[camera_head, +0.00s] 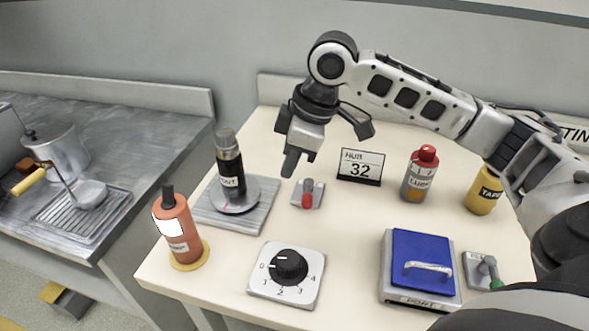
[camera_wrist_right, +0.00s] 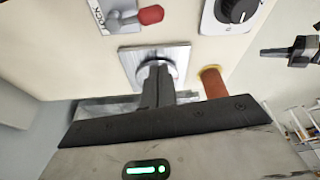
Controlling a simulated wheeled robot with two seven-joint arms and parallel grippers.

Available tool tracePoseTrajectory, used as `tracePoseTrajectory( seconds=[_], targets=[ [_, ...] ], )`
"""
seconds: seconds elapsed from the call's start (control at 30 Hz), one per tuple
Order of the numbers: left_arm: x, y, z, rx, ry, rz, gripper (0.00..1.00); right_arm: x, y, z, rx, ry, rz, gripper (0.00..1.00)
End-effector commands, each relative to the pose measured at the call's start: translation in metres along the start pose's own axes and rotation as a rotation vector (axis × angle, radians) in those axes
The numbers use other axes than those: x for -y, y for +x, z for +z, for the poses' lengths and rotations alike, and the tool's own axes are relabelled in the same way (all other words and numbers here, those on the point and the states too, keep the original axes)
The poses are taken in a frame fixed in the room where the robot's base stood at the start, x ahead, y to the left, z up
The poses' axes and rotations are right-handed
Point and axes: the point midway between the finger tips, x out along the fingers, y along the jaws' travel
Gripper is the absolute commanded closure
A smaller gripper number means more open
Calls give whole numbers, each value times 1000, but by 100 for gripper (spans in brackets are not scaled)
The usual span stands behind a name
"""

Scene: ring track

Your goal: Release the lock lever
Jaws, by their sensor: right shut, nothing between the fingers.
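The lock lever (camera_head: 308,192) is a small grey plate with a red-tipped handle in the middle of the table. In the head view the red tip points toward the front edge. In the right wrist view the lever (camera_wrist_right: 125,20) shows at the top, beside the word LOCK, with its red tip to the right. My right gripper (camera_head: 291,162) is shut and empty, just above and left of the lever in the head view, apart from it. Its fingers also show in the right wrist view (camera_wrist_right: 158,88). A dark shape at that view's right edge looks like my left gripper (camera_wrist_right: 285,50).
A black bottle (camera_head: 229,165) stands on a metal plate to the left. A red-capped bottle (camera_head: 419,175) stands at right.

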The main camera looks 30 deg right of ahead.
Motion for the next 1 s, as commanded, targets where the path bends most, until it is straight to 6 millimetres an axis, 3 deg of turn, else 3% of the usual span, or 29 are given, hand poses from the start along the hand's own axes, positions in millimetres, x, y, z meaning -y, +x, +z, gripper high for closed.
tracePoseTrajectory(
  seconds=[0.4,0.5,0.63,1.0],
  targets=[
    [-1,6,1,-20,-18,11,100,1,90,1,3,0,-4,100],
    [-2,3,-5,-28,-17,11,100,-1,74,19,4,2,4,100],
    [-2,3,-8,-34,-16,11,100,0,68,30,3,0,1,100],
    [-1,4,-5,-29,-15,9,100,1,64,36,1,-1,0,100]
  ],
)
